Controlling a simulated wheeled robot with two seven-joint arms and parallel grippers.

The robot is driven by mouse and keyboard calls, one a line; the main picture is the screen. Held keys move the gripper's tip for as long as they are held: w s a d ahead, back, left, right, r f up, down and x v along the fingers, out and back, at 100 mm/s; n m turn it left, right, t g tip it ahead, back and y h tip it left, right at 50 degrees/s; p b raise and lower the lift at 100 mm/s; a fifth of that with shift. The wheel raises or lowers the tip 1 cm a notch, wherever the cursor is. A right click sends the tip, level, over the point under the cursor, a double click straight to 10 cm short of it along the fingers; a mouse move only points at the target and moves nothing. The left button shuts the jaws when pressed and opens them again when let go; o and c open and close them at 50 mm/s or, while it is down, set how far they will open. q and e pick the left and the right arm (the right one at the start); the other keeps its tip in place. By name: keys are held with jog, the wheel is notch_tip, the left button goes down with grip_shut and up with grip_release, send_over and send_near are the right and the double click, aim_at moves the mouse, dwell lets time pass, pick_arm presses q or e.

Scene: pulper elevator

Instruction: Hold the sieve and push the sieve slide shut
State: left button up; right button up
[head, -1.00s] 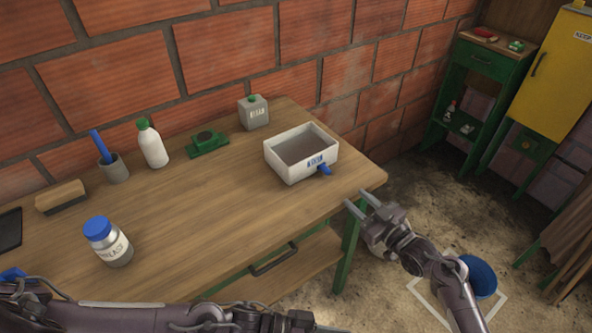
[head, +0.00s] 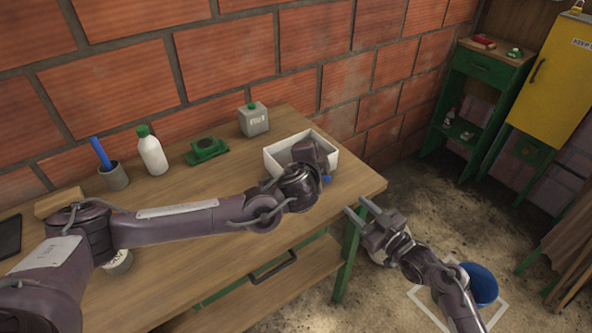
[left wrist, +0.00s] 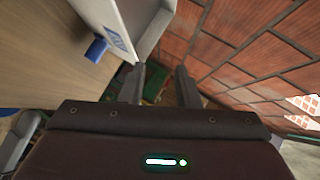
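The sieve is a white open box (head: 282,152) near the right end of the wooden workbench; my left gripper hides part of it. Its slide shows only as a blue tab (head: 326,179) at the box's front right. In the left wrist view, the white wall (left wrist: 152,22) and the blue tab (left wrist: 96,49) lie ahead. My left gripper (left wrist: 157,70) is open, with the lower corner of the wall close to its left finger; I cannot tell whether they touch. My right gripper (head: 356,207) is open and empty, off the bench's front right corner.
The workbench (head: 215,192) also carries a grey can (head: 254,122), a green device (head: 206,152), a white bottle (head: 152,154) and a cup (head: 115,177) with a blue handle. A blue bucket (head: 482,285) stands on the floor at the right.

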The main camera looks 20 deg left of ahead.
pick_arm(q)
jog(key=m+g+y, duration=0.1)
jog(key=m+y, duration=0.1)
jog(key=m, duration=0.1)
jog(key=m+g+y, duration=0.5)
jog(key=m+y, duration=0.3)
jog(key=m, duration=0.1)
send_near(280, 163)
notch_tip(280, 163, up, 2)
jog(key=s, duration=0.2)
jog(key=x, duration=0.7)
jog(key=shift+w+a+r, duration=0.1)
jog(key=shift+a+r, duration=0.05)
jog(key=shift+a, duration=0.25)
jog(key=shift+c, duration=0.3)
grip_shut()
